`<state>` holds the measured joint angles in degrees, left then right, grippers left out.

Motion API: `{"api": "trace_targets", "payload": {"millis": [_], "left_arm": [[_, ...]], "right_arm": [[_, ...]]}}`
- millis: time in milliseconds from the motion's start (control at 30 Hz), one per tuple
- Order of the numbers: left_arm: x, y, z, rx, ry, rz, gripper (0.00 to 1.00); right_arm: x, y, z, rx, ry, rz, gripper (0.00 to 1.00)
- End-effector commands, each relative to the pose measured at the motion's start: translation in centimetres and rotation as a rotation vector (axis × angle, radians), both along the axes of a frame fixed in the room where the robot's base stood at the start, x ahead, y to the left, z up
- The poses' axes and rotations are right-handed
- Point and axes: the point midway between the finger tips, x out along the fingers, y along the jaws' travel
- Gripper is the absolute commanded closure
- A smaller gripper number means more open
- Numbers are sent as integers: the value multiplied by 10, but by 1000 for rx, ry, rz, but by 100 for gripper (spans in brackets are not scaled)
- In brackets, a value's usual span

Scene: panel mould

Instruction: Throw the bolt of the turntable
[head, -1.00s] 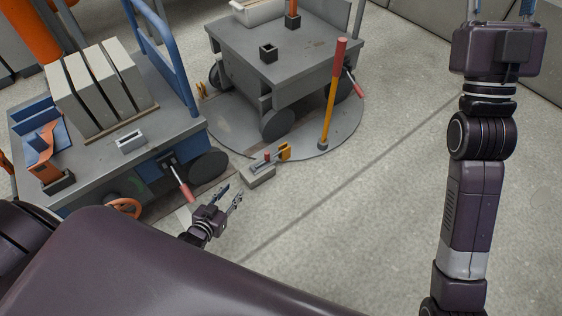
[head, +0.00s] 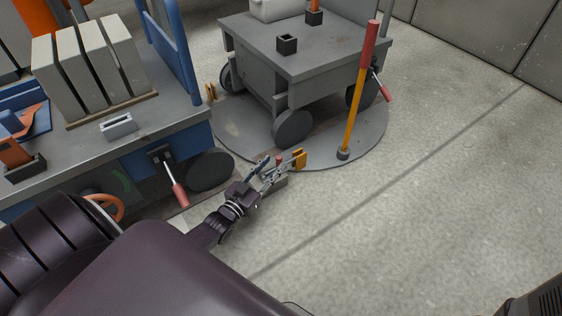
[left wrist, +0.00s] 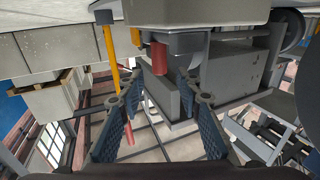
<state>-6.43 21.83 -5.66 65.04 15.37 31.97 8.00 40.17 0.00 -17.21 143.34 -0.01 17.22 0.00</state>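The turntable (head: 345,150) is a round grey floor plate with a cart on it. At its near edge is the bolt, with a red knob (head: 279,160), a yellow bracket (head: 299,159) and a grey base block (head: 277,181). My left gripper (head: 268,171) is open at the bolt and partly covers it in the head view. In the left wrist view, which looks upside down, the red knob (left wrist: 159,57) shows between and beyond the open fingers (left wrist: 160,100), with nothing gripped. Whether a finger touches it I cannot tell. My right gripper is out of view.
A yellow lever with a red grip (head: 362,85) rises from the turntable. The grey cart (head: 270,42) stands on it. A bench with blue sides (head: 140,165) and a red-handled lever (head: 175,187) is at left.

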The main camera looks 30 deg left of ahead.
Motion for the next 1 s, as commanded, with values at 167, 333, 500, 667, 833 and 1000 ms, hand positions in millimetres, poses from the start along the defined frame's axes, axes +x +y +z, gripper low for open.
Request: {"api": "trace_targets", "payload": {"millis": [167, 333, 500, 667, 833, 1000], "left_arm": [[30, 0, -4, 0, -2, -1, 68], [46, -1, -2, 0, -1, -1, 68], [49, 0, -1, 0, 1, -1, 68], [49, 0, -1, 0, 1, -1, 68], [49, 0, -1, 1, 1, 0, 87], [49, 0, -1, 1, 1, 0, 100]], "right_arm": [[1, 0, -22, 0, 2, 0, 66], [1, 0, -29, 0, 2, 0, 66], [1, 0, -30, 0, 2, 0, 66], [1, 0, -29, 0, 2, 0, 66], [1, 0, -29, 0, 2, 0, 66], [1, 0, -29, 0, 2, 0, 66]]}}
